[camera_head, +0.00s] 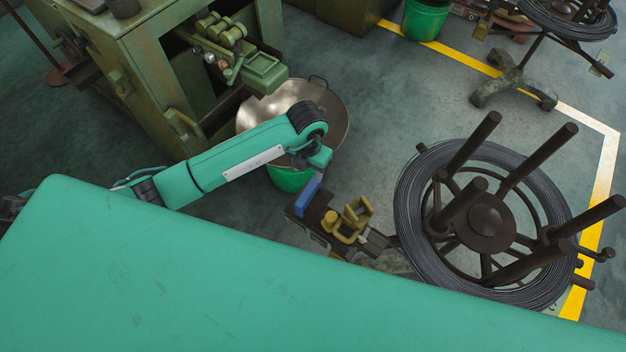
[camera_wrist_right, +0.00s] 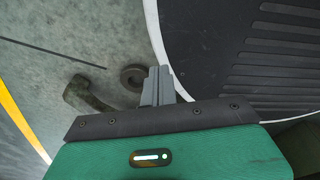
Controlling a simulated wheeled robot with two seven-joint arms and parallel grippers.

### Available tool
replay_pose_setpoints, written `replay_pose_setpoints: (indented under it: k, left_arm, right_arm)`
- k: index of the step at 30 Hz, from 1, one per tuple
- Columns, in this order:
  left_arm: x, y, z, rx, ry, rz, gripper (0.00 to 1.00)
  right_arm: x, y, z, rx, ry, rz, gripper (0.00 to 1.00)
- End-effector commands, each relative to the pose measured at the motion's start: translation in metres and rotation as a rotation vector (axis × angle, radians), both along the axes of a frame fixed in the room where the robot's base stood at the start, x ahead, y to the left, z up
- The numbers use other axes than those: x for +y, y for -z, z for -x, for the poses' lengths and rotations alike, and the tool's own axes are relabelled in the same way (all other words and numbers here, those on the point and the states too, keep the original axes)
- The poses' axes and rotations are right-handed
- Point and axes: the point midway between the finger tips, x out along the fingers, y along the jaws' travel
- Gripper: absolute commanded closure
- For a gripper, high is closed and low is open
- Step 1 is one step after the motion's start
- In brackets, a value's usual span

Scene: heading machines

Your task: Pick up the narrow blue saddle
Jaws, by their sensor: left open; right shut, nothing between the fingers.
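The narrow blue saddle (camera_head: 307,196) stands upright at the left end of a dark holder (camera_head: 318,221) in the head view, just left of a yellow saddle (camera_head: 349,220). My left gripper (camera_head: 319,178) points down at the end of its teal arm, right at the blue saddle's upper edge. It is open; its fingers are small and partly hidden, and I cannot tell whether it touches the saddle. In the right wrist view my right gripper (camera_wrist_right: 158,85) is shut and empty, its grey fingers together above the floor.
A wire coil on a dark spoked reel (camera_head: 485,225) stands right of the holder. A metal bowl (camera_head: 262,108) over a green bucket (camera_head: 290,180) lies behind my left arm. A green machine (camera_head: 160,75) stands at upper left. Open floor (camera_head: 400,100) lies beyond.

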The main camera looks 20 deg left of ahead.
Motion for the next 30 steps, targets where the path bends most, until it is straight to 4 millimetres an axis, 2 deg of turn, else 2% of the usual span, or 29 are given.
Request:
replay_pose_setpoints:
  k: [5,10,13,22,30]
  left_arm:
    - [-0.001,0.026,0.002,0.006,-0.001,0.000,0.49]
    - [-0.001,0.060,0.003,0.006,-0.001,0.000,0.49]
    - [-0.001,0.074,0.001,0.003,-0.001,0.001,0.49]
    - [-0.001,0.095,0.003,0.005,0.000,0.002,0.49]
    - [-0.001,0.130,0.004,0.004,-0.001,0.001,0.49]
  right_arm:
    - [0.000,-0.005,-0.001,-0.001,0.000,0.000,1.00]
    - [0.000,-0.008,0.020,0.023,0.000,0.001,1.00]
    - [-0.001,-0.009,0.026,0.032,0.000,0.002,1.00]
    - [0.001,-0.016,0.005,0.006,0.000,-0.001,1.00]
    - [0.001,-0.023,0.006,0.007,0.000,-0.002,1.00]
